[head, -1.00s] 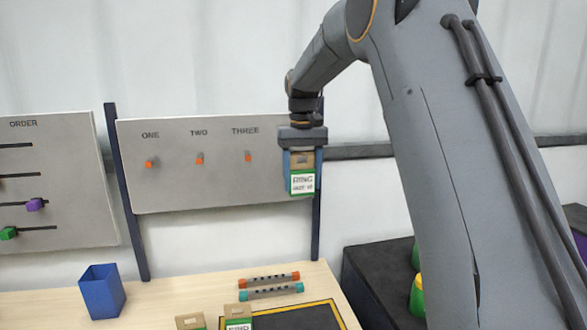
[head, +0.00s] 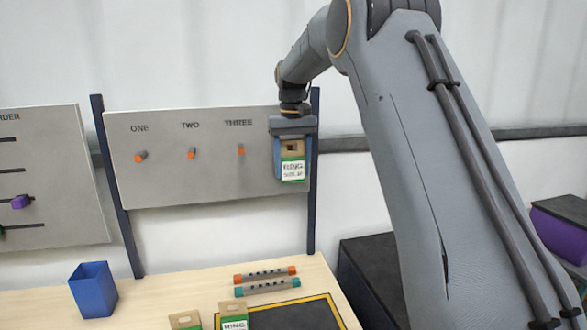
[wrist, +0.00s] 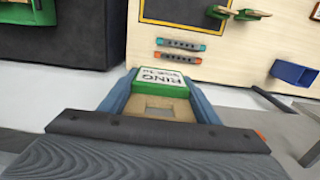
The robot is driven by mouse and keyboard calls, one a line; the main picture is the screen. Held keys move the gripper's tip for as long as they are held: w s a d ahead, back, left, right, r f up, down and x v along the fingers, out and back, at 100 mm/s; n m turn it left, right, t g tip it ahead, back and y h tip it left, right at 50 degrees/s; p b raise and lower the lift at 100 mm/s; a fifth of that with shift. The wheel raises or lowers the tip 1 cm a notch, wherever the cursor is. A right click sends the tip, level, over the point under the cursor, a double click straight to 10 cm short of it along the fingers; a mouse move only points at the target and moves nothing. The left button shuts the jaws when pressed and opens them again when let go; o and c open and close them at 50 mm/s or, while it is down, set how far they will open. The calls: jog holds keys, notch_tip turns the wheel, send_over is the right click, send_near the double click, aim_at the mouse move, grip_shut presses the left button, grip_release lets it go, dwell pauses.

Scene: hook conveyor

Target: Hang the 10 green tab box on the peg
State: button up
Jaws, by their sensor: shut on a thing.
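My gripper (head: 292,155) is shut on a tab box (head: 292,172) with a tan top, a slot, a white label and a green band. The label begins with RING; its small second line is too small to read surely. The box hangs upright in front of the right end of the peg board (head: 215,190), right of the peg under THREE (head: 241,150). The pegs under ONE (head: 141,156) and TWO (head: 192,153) are also bare. In the wrist view the held box (wrist: 160,85) sits between the blue fingers.
Two similar tab boxes stand on the table, one left (head: 185,320) and one labelled RING (head: 233,315). Two rods with orange (head: 265,274) and teal (head: 267,287) ends lie behind them. A blue bin (head: 93,290) stands at left. A dark post edges the board.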

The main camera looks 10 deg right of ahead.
jog(key=shift+w+f, duration=0.2)
jog(key=shift+w, duration=2.65)
jog(key=shift+w, duration=0.1)
jog(key=shift+f, duration=0.1)
jog(key=o, duration=1.2)
jog(key=shift+f, duration=0.1)
jog(key=shift+c, duration=0.2)
